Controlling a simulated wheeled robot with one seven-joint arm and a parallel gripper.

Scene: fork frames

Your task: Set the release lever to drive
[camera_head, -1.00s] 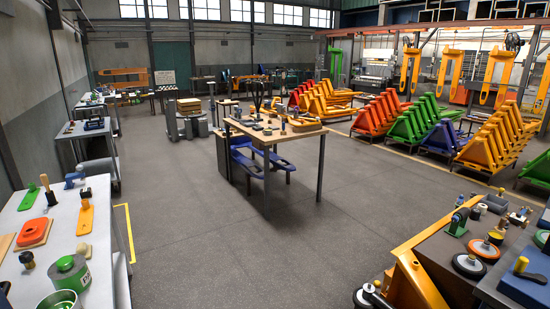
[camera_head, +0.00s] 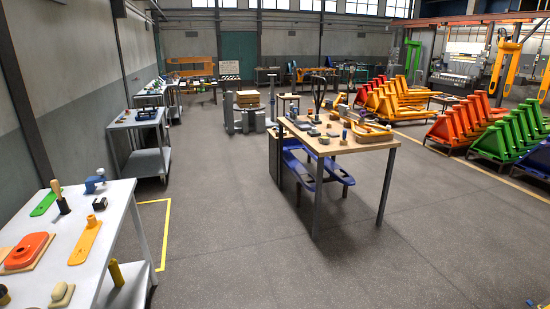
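I cannot make out a release lever for certain at this size. A wood-topped workbench (camera_head: 378,143) stands in the middle of the floor. A dark upright looped handle (camera_head: 319,92) rises at its back left, with small dark and yellow parts on the top around it. Blue pallet-truck forks (camera_head: 305,172) lie low under the bench. No lever position can be read. My gripper is not in view.
A white bench (camera_head: 105,232) with an orange block (camera_head: 27,250) and other parts stands at the near left. A grey cart (camera_head: 142,160) is behind it. Coloured fork frames (camera_head: 500,135) fill the right. Open floor (camera_head: 235,235) lies between the left bench and the workbench.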

